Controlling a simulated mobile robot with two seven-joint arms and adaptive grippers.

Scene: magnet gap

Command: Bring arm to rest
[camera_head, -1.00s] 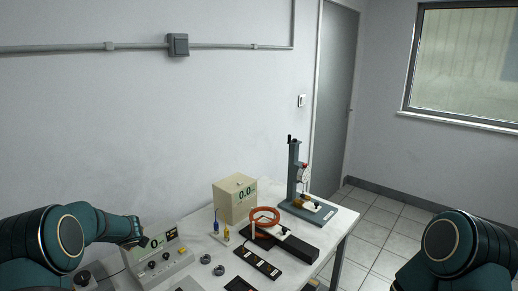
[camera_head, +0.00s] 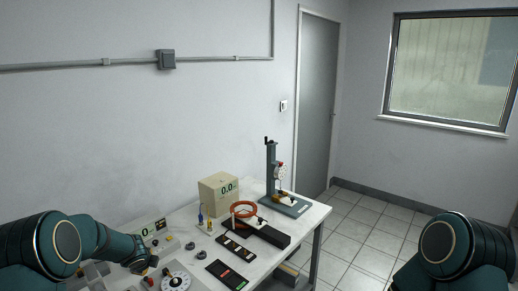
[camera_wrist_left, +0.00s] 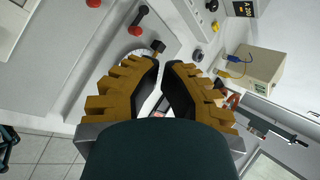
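My left arm comes in from the left in the head view, over the left end of the white table (camera_head: 315,213). My left gripper (camera_head: 148,268) is small and dark there, above the near instruments. In the left wrist view the left gripper (camera_wrist_left: 162,66) shows two yellow ribbed fingers with dark pads. Only the rounded teal joint of my right arm shows at the lower right of the head view; the right gripper is out of view.
The table holds a beige display box (camera_head: 218,194), an orange ring coil (camera_head: 244,209), a grey stand with a dial (camera_head: 272,175), dark trays (camera_head: 226,275) and a round white dial (camera_head: 176,280). Tiled floor (camera_head: 365,225) lies open to the right, before a door (camera_head: 317,105).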

